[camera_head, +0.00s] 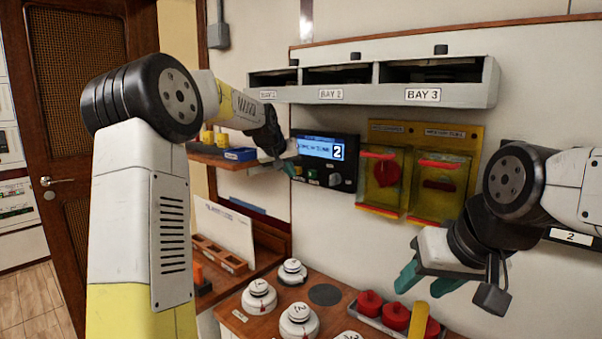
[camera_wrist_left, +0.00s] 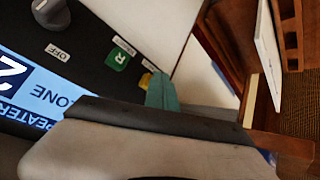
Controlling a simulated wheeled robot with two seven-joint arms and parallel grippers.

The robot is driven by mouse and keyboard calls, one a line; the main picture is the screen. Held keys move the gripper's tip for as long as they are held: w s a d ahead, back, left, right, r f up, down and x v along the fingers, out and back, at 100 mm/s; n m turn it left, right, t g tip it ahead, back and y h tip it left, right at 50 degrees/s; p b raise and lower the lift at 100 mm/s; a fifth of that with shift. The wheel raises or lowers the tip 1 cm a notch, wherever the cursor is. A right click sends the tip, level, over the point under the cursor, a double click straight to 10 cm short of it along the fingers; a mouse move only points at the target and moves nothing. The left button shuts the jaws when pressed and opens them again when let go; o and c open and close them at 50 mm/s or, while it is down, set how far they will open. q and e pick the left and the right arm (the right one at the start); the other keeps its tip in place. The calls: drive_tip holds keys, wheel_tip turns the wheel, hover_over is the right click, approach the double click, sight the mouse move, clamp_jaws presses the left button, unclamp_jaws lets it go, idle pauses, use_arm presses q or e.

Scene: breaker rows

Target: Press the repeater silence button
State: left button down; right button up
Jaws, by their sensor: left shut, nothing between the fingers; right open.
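The repeater panel (camera_head: 325,142) is a dark box on the wall with a lit blue screen (camera_head: 322,149) showing a 2. In the left wrist view its screen (camera_wrist_left: 45,95) reads "REPEATER" and "ZONE". A green button (camera_wrist_left: 118,60) marked R and a grey knob (camera_wrist_left: 52,14) by an OFF label show there. A small yellow part (camera_wrist_left: 146,80) is mostly hidden by my left fingers; I cannot read its label. My left gripper (camera_head: 289,166) is shut and empty at the panel's lower left; its teal tips (camera_wrist_left: 162,92) are beside the yellow part, contact unclear. My right gripper (camera_head: 427,283) is open and empty.
A shelf unit labelled BAY 2 and BAY 3 (camera_head: 400,94) hangs above the panel. Yellow lockout boards (camera_head: 439,150) with red parts hang to its right. A wooden bench (camera_head: 235,300) below holds white numbered knobs (camera_head: 300,320) and red ones (camera_head: 370,303). A small shelf (camera_head: 215,157) is at left.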

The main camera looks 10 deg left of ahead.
use_arm(q)
drive_tip(key=shift+s+a, duration=0.55)
drive_tip(key=shift+s, duration=0.3)
drive_tip(key=shift+s+a, duration=0.55)
drive_tip(key=shift+s, duration=0.25)
drive_tip(key=shift+s+a, duration=0.55)
drive_tip(key=shift+s, duration=0.3)
drive_tip(key=s+d+f+g, duration=0.1)
drive_tip(key=s+f, duration=0.2)
drive_tip(key=s, duration=1.6)
drive_tip(key=s+d+f+m+g, duration=0.1)
drive_tip(key=s+f, duration=0.2)
drive_tip(key=s, duration=1.7)
drive_tip(key=shift+d+f+g, duration=0.15)
drive_tip(key=shift+d+g, duration=0.05)
drive_tip(key=shift+g, duration=0.2)
